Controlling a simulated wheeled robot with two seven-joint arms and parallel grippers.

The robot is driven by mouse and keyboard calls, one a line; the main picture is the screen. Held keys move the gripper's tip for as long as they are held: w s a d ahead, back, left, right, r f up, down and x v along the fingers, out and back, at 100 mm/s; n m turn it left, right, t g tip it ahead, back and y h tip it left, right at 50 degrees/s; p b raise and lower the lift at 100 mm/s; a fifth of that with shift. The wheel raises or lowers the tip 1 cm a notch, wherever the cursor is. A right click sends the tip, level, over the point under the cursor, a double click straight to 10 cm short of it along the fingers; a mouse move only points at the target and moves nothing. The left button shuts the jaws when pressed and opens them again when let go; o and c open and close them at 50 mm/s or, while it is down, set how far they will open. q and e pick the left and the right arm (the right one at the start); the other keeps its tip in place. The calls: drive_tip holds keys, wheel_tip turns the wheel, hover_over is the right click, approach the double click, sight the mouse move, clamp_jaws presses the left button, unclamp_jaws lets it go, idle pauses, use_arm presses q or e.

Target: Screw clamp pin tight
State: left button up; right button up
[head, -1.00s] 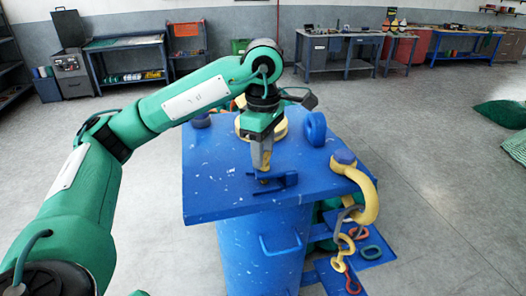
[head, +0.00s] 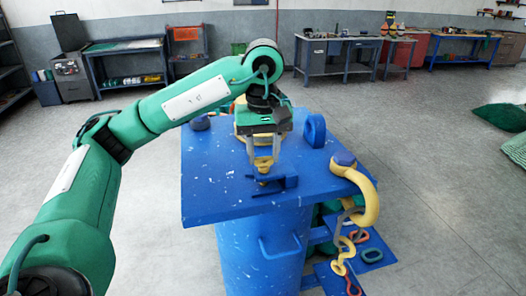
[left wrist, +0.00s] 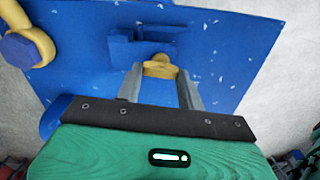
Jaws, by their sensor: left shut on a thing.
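The clamp pin (head: 264,163) is a small yellow piece above the blue clamp bracket (head: 275,187) near the table's front edge. In the left wrist view the yellow pin (left wrist: 160,68) sits between my two grey fingertips, beside the blue bracket (left wrist: 140,46). My left gripper (head: 264,158) points down from above and is shut on the pin. The fingers hide part of the pin, and I cannot tell how deep it sits in the bracket. My right gripper is not in view.
A lower blue shelf (head: 335,283) holds several shackles. The table's left side is clear.

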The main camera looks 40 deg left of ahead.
use_arm(q)
drive_tip(key=m, duration=0.4)
drive_tip(key=shift+w+r+m, duration=0.1)
drive_tip(key=shift+r+m, duration=0.05)
drive_tip(key=shift+m, duration=0.15)
drive_tip(key=m, duration=0.3)
drive_tip(key=shift+d+m, duration=0.1)
drive_tip(key=shift+m, duration=0.3)
drive_tip(key=m, duration=0.4)
drive_tip(key=shift+b, duration=0.3)
drive_tip(key=shift+d+m, duration=0.1)
drive_tip(key=shift+m, duration=2)
drive_tip(key=o, duration=1)
wheel_tip(320, 180, up, 14)
drive_tip(key=p, duration=0.1)
drive_tip(key=shift+p, duration=0.4)
